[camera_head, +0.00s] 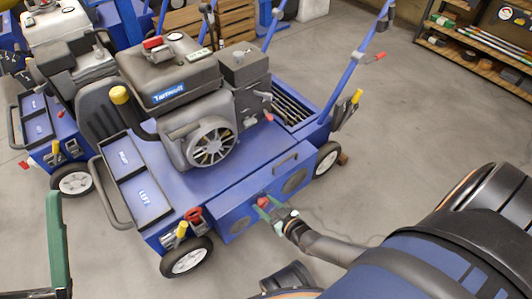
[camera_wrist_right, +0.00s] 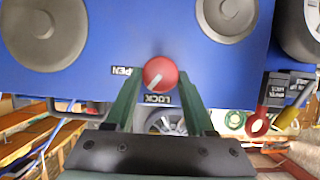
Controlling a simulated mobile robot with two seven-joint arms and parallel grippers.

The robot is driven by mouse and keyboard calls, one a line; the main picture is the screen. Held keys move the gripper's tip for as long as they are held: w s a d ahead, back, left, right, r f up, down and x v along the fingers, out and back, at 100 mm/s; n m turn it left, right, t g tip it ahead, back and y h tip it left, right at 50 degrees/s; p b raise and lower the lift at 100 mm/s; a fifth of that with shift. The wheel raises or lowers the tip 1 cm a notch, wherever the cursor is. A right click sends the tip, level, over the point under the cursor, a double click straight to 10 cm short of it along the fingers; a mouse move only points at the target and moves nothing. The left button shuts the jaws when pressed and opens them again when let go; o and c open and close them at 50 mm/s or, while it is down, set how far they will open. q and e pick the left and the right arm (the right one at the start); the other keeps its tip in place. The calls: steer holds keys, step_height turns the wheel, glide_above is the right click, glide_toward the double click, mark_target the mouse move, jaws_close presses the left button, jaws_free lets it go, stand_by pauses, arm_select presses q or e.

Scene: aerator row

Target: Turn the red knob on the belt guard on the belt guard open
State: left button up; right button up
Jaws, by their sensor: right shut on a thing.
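The belt guard (camera_head: 238,208) is a blue panel on the side of the blue aerator, with two round grey discs; it also fills the upper wrist view (camera_wrist_right: 110,40). The red knob (camera_head: 263,201) sits between the discs. In the right wrist view the red knob (camera_wrist_right: 160,73) has a white mark pointing lower left, between the upside-down OPEN label (camera_wrist_right: 121,71) at left and LOCK label (camera_wrist_right: 158,99) below. My right gripper (camera_head: 266,208) is shut on the knob, a green finger on either side. Of my left gripper (camera_head: 58,240), only one green finger and a dark body edge show, away from the aerator.
A red ring pull (camera_head: 193,214) and a yellow-handled part (camera_head: 181,229) stick out near the front wheel (camera_head: 187,257). A second aerator (camera_head: 60,130) stands at left. Wooden shelves (camera_head: 480,55) are at upper right.

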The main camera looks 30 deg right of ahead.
jaws_close()
steer(key=shift+m, duration=0.3)
steer(key=m+y, duration=0.2)
steer(key=m, duration=0.1)
steer(key=shift+d+f, duration=0.1)
steer(key=shift+d, duration=0.2)
steer(key=m+y, duration=0.2)
steer(key=m, duration=0.1)
steer(key=shift+d+f+m+t, duration=0.1)
steer(key=shift+f+m+t, duration=0.05)
steer(key=shift+m+t, duration=0.15)
steer(key=shift+m+y, duration=0.3)
steer(key=shift+y, duration=0.1)
steer(key=o, duration=1)
jaws_free()
